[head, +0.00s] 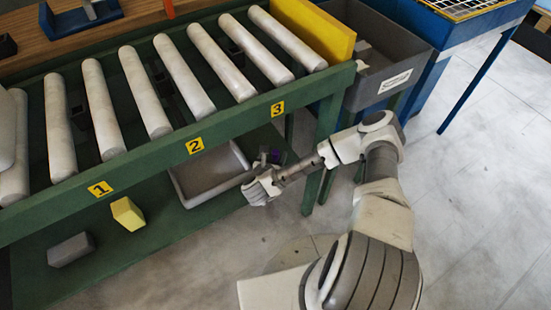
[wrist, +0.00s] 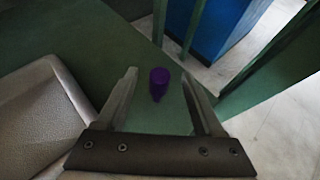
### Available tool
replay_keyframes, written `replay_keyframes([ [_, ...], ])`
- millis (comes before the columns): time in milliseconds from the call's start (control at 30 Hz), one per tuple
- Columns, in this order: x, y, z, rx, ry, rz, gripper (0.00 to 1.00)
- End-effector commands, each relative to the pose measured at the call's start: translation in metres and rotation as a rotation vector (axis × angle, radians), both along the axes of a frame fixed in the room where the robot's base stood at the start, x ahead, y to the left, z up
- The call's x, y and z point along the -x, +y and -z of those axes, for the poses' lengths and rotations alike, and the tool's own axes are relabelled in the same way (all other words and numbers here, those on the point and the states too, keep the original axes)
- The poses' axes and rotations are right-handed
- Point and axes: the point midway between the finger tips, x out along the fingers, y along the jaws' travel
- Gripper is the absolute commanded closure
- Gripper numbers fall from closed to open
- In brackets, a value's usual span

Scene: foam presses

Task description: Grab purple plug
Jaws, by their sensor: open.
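The purple plug (wrist: 159,83) stands on the green lower shelf (wrist: 140,60) in the wrist view. It lies between and just beyond the fingertips of my gripper (wrist: 165,84), which is open and empty. In the head view the plug (head: 275,156) is a small purple patch beyond my gripper (head: 255,188), partly hidden by it. From these views I cannot tell how high the fingers are above the shelf.
A grey tray (head: 183,190) sits on the lower shelf, close left of my gripper. Green legs (head: 322,150) stand to the right. The roller conveyor (head: 160,85) is above. A yellow block (head: 127,213) and a grey block (head: 70,249) lie further left on the shelf.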

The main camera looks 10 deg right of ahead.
Motion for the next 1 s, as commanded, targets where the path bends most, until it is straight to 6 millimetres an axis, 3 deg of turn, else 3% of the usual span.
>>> replay_keyframes([
  [167,-0.017,-0.009,0.012,0.0,-0.001,0.0,0.31],
  [433,-0.019,-0.01,0.011,0.0,0.0,-0.001,0.31],
  [800,-0.018,-0.01,0.011,0.001,0.0,0.0,0.97],
  [1000,-0.018,-0.01,0.011,0.0,0.0,-0.001,1.0],
])
